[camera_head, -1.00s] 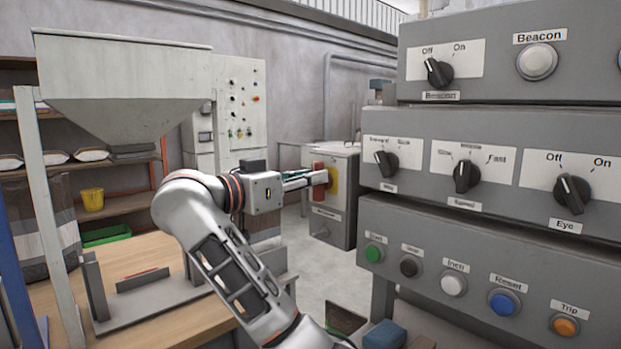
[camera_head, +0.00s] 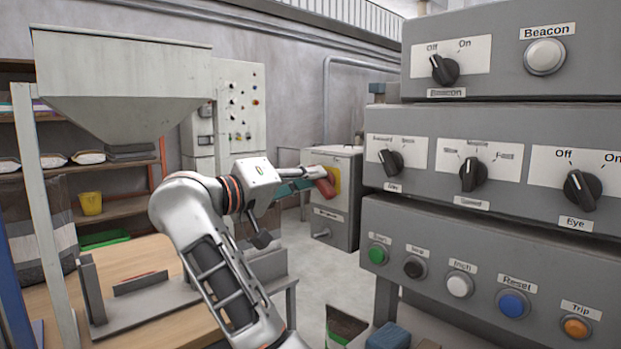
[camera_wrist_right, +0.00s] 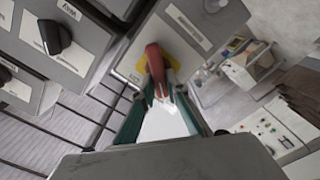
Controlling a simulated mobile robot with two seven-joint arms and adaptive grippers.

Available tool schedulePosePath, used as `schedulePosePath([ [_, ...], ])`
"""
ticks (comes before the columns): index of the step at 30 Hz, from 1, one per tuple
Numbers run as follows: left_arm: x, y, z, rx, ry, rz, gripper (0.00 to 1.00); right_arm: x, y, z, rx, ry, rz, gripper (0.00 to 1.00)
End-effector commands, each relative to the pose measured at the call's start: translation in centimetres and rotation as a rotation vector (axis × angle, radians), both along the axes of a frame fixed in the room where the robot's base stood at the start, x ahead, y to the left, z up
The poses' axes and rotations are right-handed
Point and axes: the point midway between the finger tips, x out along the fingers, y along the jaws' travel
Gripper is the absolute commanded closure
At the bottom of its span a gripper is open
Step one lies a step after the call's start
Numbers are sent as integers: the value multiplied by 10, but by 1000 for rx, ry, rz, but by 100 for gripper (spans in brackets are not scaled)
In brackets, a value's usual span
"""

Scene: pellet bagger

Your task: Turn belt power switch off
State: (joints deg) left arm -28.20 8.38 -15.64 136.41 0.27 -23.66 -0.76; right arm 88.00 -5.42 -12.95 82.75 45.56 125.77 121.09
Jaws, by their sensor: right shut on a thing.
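The belt power switch is a red rotary handle (camera_head: 326,184) on a yellow plate (camera_head: 337,180), on the side of a grey box (camera_head: 335,222) behind the button panels. My right gripper (camera_head: 318,180) reaches it from the left and is shut on the red handle. In the right wrist view, the red handle (camera_wrist_right: 155,64) stands before its yellow plate (camera_wrist_right: 172,57), with its lower end between the fingertips (camera_wrist_right: 160,95). The handle looks tilted in the head view. My left gripper is not in view.
Stacked grey panels with knobs and buttons (camera_head: 480,190) stand close on the right. A hopper (camera_head: 120,85) and a wooden table (camera_head: 165,325) are on the left. A control cabinet (camera_head: 235,110) stands behind. Open floor shows below the grey box.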

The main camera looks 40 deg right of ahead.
Motion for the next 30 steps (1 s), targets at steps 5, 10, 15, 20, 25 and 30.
schedulePosePath([
  [5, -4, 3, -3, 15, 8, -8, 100, 0, -1, 1, -13, 167, -2, 100],
  [10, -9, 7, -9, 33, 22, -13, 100, 1, -1, 0, -25, 322, -2, 100],
  [15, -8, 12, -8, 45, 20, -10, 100, 1, -2, -1, -36, 458, -3, 100],
  [20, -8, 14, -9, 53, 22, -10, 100, 1, -2, -2, -45, 560, -4, 100],
  [25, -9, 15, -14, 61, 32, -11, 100, 1, -2, -3, -51, 633, -4, 100],
  [30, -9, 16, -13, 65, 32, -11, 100, 1, -2, -4, -55, 676, -6, 100],
])
